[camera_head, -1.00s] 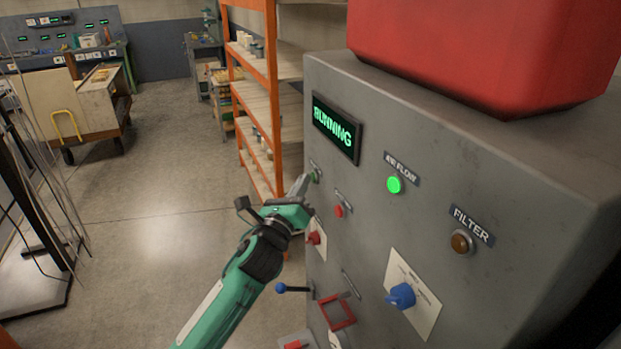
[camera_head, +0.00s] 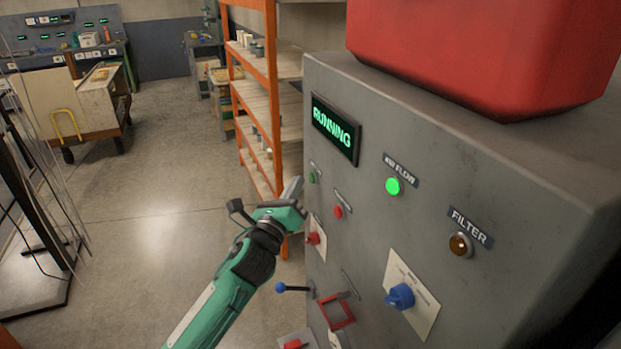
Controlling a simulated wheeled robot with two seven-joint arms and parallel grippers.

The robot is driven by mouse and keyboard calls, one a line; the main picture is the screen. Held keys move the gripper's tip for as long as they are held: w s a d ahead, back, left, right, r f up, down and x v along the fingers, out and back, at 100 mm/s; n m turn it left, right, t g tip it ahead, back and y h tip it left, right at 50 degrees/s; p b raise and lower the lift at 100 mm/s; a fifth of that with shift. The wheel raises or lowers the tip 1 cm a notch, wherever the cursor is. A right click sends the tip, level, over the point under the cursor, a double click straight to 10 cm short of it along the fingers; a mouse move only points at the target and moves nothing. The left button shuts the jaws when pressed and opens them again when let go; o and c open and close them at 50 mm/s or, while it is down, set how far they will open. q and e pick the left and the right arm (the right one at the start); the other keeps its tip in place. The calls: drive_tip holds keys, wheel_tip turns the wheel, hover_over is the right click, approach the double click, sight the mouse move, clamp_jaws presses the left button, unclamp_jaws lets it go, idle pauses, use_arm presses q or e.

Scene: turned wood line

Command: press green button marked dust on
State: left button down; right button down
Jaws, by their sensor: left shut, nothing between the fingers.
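The grey control cabinet (camera_head: 400,150) fills the right side. Its display (camera_head: 335,128) reads RUNNING in green letters. A small green button (camera_head: 312,177) sits near the cabinet's left edge, below the display; its label is too small to read. My left gripper (camera_head: 297,188) is shut and empty, just left of the green button, with a small gap between the fingertips and it. A lit green AIR FLOW lamp (camera_head: 394,187) is farther right. My right gripper is not in view.
A red button (camera_head: 338,211), a red switch (camera_head: 314,238), a blue knob (camera_head: 400,296), a red frame (camera_head: 338,312) and an amber FILTER lamp (camera_head: 460,244) are on the panel. A blue-tipped lever (camera_head: 281,287) sticks out leftward. Orange shelving (camera_head: 272,60) stands behind.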

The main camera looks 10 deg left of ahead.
use_arm(q)
drive_tip(key=shift+s+a+p, duration=0.25)
drive_tip(key=shift+s+a, duration=0.5)
drive_tip(key=shift+a, duration=0.3)
drive_tip(key=shift+s+a+p, duration=0.2)
drive_tip(key=shift+s+a, duration=0.5)
drive_tip(key=shift+a, duration=0.35)
